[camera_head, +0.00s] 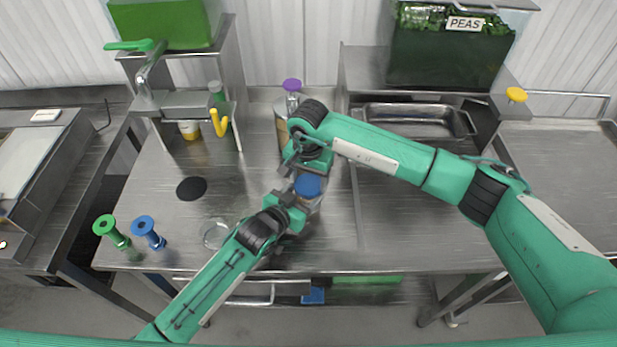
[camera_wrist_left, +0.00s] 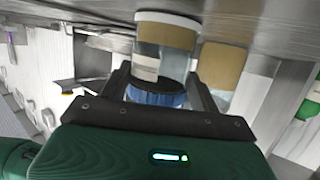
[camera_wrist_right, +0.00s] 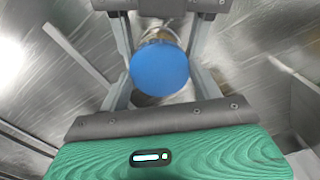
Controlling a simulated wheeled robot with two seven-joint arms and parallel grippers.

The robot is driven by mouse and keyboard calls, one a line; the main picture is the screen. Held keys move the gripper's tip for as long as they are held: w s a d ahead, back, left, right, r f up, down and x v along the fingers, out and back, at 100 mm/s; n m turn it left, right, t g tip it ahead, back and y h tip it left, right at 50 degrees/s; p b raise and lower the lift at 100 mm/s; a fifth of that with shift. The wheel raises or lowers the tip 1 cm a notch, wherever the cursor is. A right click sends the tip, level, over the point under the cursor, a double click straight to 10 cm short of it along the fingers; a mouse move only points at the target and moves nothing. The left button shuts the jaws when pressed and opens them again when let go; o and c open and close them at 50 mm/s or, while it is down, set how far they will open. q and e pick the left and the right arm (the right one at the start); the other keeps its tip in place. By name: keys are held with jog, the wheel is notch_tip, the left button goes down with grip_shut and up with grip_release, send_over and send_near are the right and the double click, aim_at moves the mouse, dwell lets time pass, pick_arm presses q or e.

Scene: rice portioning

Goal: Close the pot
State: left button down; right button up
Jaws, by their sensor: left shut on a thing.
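A blue round lid (camera_head: 308,185) is at the middle of the table, with a clear pot (camera_head: 313,206) beneath it. In the left wrist view the ribbed blue lid (camera_wrist_left: 157,97) is between my left fingers, and the clear pot with tan contents (camera_wrist_left: 165,42) is beyond it. My left gripper (camera_head: 293,209) is shut at the pot from the lower left. My right gripper (camera_head: 302,168) comes from above and behind. In the right wrist view its fingers flank the blue lid (camera_wrist_right: 160,70); contact is unclear. I cannot tell whether the lid is seated.
A purple-knobbed tool (camera_head: 292,86) stands by a tan-filled container behind my right gripper. A black disc (camera_head: 191,189) and a clear dish (camera_head: 215,235) lie on the left. Green (camera_head: 104,225) and blue (camera_head: 143,225) knobbed tools stand at the left front edge. The table's right side is clear.

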jog(key=shift+m, duration=1.8)
jog(key=o, duration=1.1)
jog(key=shift+c, duration=0.2)
jog(key=shift+r, duration=2.25)
jog(key=shift+c, duration=0.2)
